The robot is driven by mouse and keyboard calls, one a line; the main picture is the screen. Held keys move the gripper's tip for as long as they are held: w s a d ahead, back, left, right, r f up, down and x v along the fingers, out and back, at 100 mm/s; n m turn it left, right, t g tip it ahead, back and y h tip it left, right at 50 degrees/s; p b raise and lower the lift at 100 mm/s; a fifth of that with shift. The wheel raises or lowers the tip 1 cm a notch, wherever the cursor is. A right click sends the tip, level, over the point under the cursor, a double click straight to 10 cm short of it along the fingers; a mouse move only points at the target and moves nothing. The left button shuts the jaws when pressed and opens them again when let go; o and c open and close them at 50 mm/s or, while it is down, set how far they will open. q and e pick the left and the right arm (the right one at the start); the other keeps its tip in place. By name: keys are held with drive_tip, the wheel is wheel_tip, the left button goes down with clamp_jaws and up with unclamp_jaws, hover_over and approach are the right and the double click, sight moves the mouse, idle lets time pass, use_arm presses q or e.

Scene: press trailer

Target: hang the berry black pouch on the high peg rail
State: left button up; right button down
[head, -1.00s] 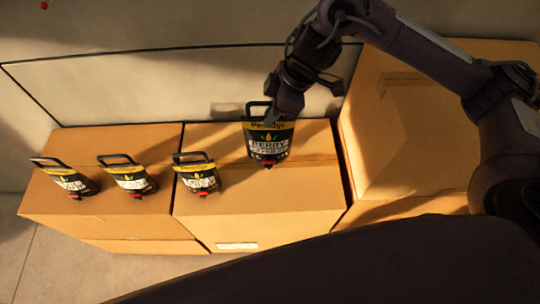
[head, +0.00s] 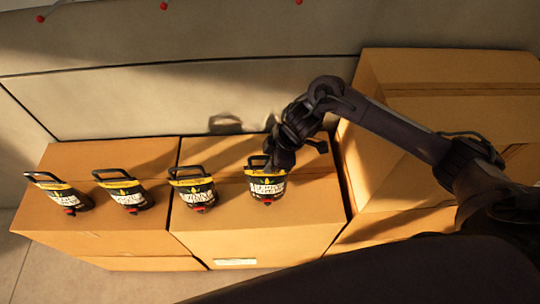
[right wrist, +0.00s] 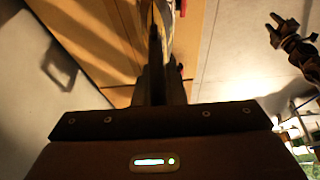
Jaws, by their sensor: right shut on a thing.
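The berry black pouch (head: 267,186) has a yellow band, a black body with a white label, a red spout at the bottom and a dark loop handle. My right gripper (head: 270,165) is shut on its top right part, over the right-hand box. I cannot tell whether the pouch touches the box. In the right wrist view the jaws (right wrist: 155,60) hold the thin edge of the pouch (right wrist: 168,30). The peg rail shows only as red peg tips (head: 163,6) at the top edge of the head view.
Three similar pouches stand on the boxes to the left: far left (head: 60,195), middle (head: 125,192) and near the held one (head: 194,190). A taller cardboard box (head: 400,85) rises at the right. The pale wall (head: 180,100) behind the boxes is clear below the pegs.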

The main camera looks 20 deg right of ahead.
sight(267, 180)
drive_tip(key=shift+f+p, duration=0.35)
drive_tip(key=shift+f, duration=1.2)
drive_tip(key=c, duration=1.5)
unclamp_jaws()
drive_tip(key=shift+s+f, duration=0.1)
